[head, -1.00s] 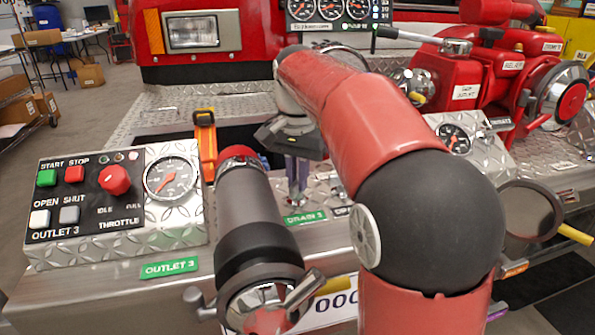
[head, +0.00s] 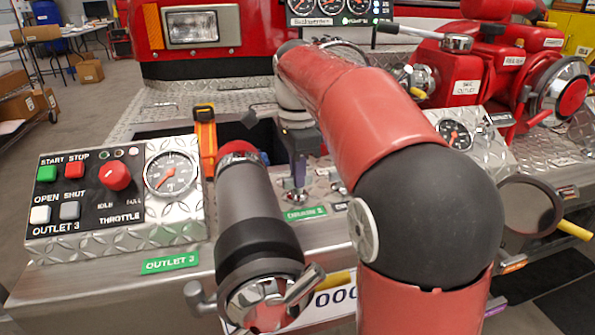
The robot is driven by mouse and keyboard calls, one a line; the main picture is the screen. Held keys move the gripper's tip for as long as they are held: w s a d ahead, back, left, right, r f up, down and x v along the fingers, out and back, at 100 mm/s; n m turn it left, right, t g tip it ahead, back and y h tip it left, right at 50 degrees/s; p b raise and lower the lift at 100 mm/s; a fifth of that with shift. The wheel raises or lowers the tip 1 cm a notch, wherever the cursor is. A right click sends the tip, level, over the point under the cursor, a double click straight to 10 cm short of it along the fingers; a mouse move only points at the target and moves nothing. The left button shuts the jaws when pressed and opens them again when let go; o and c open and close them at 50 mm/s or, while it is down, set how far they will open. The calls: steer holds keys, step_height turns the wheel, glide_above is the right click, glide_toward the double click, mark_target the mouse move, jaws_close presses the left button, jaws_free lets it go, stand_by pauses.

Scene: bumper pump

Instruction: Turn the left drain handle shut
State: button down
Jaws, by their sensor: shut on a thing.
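The left drain handle (head: 298,196) is a small metal fitting on the bumper's tread plate, just behind the green drain label (head: 304,213). My gripper (head: 298,178) points down onto it from above and is shut on it. The fingers cover most of the handle, so its exact angle cannot be told. A second small metal handle (head: 338,186) stands just to the right, beside a dark label (head: 341,206), partly behind my arm.
A control box (head: 115,200) stands further left. A red pump (head: 490,75) and another gauge box (head: 462,135) are at the right.

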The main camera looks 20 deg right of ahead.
steer(key=shift+m, duration=0.5)
steer(key=c, duration=1.5)
jaws_free()
step_height(320, 180, up, 8)
steer(key=shift+f, duration=0.1)
